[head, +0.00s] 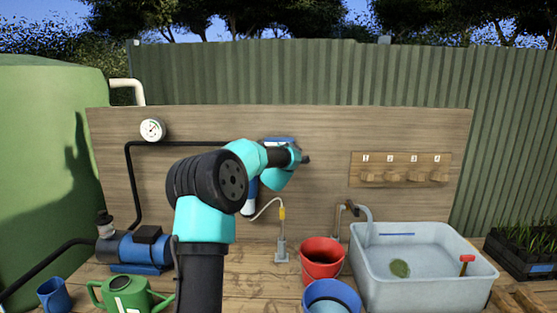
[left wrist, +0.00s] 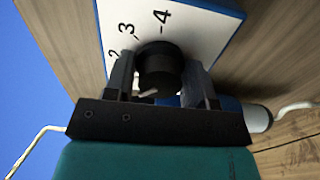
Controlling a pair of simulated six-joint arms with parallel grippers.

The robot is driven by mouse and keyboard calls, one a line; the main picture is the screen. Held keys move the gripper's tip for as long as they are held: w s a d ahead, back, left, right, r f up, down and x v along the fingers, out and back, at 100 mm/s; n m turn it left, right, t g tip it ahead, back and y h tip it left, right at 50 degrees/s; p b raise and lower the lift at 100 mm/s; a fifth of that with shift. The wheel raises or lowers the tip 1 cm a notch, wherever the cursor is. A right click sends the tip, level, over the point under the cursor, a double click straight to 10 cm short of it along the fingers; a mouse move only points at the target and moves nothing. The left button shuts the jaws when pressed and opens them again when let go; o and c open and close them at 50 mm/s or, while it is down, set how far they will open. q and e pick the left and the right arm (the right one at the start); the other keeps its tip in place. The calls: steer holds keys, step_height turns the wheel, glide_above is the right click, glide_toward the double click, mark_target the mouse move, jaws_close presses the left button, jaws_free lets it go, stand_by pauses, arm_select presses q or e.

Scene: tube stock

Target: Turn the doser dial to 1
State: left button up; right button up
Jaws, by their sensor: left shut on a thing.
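The doser (head: 279,140) is a white, blue-edged box on the board in the head view, mostly hidden behind my left arm. In the left wrist view its white face plate (left wrist: 186,34) shows the numbers 2, 3 and 4 with tick marks; 1 is not visible. The black round dial (left wrist: 160,68) sits between the two fingers of my left gripper (left wrist: 160,78), which is shut on it. A pale mark on the dial's near side points down-left in the picture; which number it meets is hidden. In the head view the left gripper (head: 303,158) is at the doser. My right gripper is not in view.
A red bucket (head: 322,253), a blue bucket (head: 331,297) and a grey trough (head: 425,284) stand to the right below. A blue pump (head: 140,250) and green watering can (head: 126,294) are at the left.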

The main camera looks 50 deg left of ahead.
arm_select(q)
steer(key=shift+m, duration=0.6)
steer(key=o, duration=0.7)
steer(key=shift+o, duration=0.2)
steer(key=v, duration=1.7)
steer(key=shift+d, duration=0.2)
steer(key=shift+s+r, duration=0.1)
